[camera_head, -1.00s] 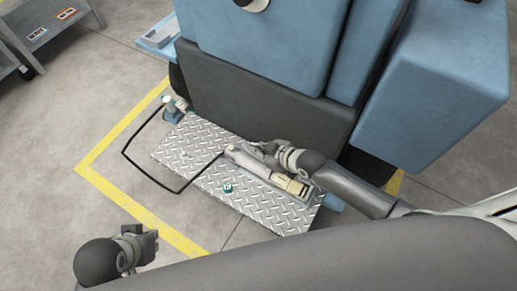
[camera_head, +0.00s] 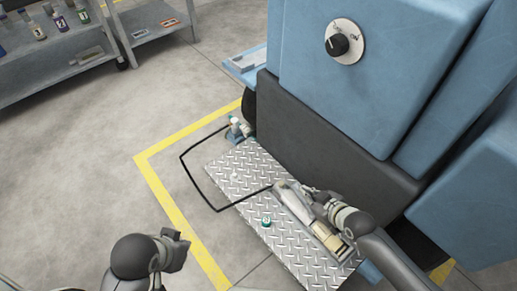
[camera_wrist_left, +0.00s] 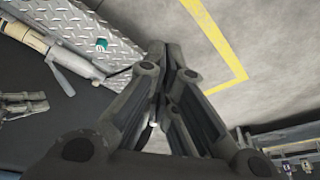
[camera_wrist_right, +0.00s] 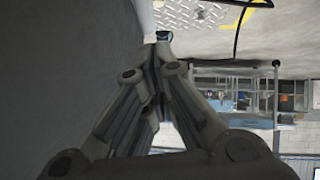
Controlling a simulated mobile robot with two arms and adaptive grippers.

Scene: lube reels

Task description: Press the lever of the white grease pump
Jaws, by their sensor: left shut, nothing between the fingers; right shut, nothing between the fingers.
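The white grease pump (camera_head: 296,203), a pale cylinder with a cream section, lies along the diamond-plate step (camera_head: 215,170). Part of the pump shows at the upper left of the left wrist view (camera_wrist_left: 30,36); a grey bar (camera_wrist_left: 72,62) beside it looks like its lever. My right gripper (camera_head: 308,190) is shut and empty, close over the pump's far side in the head view. I cannot tell whether it touches the lever. My left gripper (camera_head: 184,243) is shut and empty, out over the floor, left of the step. The right wrist view shows the right fingers (camera_wrist_right: 160,45) closed.
A black hose (camera_head: 190,180) loops from a small fitting (camera_head: 238,130) over the step's left edge. A teal cap (camera_head: 266,221) sits on the plate. The blue machine (camera_head: 350,90) rises behind. Shelves (camera_head: 60,50) stand at the upper left. The floor inside and outside the yellow line is clear.

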